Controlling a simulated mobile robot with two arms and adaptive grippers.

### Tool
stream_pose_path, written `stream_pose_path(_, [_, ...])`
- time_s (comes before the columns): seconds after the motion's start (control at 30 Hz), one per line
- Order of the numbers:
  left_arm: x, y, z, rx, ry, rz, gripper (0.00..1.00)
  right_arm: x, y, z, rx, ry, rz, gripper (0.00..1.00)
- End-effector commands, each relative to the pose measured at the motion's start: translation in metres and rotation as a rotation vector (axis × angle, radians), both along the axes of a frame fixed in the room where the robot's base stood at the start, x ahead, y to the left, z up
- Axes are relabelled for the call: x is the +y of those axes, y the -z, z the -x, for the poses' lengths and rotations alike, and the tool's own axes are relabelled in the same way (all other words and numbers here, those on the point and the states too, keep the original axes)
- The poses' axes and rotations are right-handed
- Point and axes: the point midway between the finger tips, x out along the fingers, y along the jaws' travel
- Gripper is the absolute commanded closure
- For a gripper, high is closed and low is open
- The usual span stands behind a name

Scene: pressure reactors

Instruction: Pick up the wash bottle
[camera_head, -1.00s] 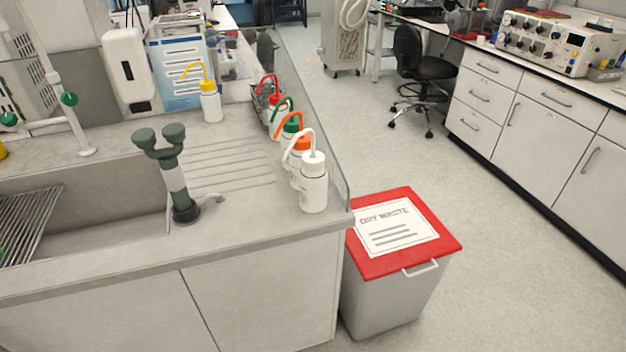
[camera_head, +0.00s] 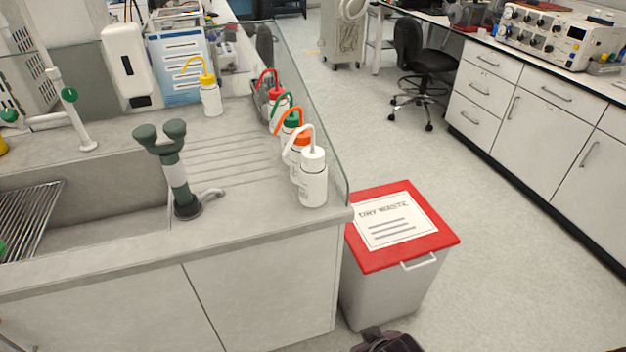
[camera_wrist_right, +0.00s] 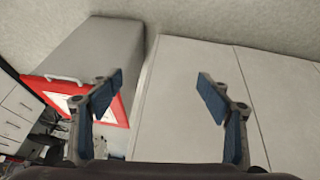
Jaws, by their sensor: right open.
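A row of white wash bottles with curved spouts stands along the right edge of the sink counter in the head view. The nearest has a white cap (camera_head: 313,185). Behind it are an orange-capped one (camera_head: 302,139), a green-capped one (camera_head: 292,121) and a red-capped one (camera_head: 275,94). A yellow-capped wash bottle (camera_head: 211,100) stands apart, farther left. My right gripper (camera_wrist_right: 160,88) is open and empty in the right wrist view, facing the cabinet front and the waste bin. No bottle shows in that view. My left gripper is not in view.
A red-lidded dry waste bin (camera_head: 440,240) stands on the floor beside the counter. A glass panel (camera_head: 322,135) runs along the counter's right edge. A green-headed fixture (camera_head: 176,180) rises beside the sink (camera_head: 105,200).

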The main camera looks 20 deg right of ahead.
Motion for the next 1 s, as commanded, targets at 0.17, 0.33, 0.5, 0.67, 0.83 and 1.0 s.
stream_pose_path(0.17, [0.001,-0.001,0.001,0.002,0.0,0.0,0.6,-0.026,-0.071,-0.085,-0.316,0.154,0.042,0.29])
stream_pose_path(0.33, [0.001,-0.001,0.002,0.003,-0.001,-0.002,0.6,-0.035,-0.135,-0.162,-0.638,0.226,0.052,0.29])
stream_pose_path(0.5, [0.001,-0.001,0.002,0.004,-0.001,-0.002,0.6,-0.019,-0.199,-0.224,-0.932,0.195,0.022,0.29])
stream_pose_path(0.67, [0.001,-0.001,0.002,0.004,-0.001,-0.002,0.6,0.005,-0.233,-0.252,-1.081,0.128,-0.014,0.29])
stream_pose_path(0.83, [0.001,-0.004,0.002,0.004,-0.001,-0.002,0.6,0.011,-0.242,-0.267,-1.117,0.102,-0.025,0.29])
stream_pose_path(1.0, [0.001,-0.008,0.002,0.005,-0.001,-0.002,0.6,0.009,-0.243,-0.286,-1.115,0.104,-0.025,0.29])
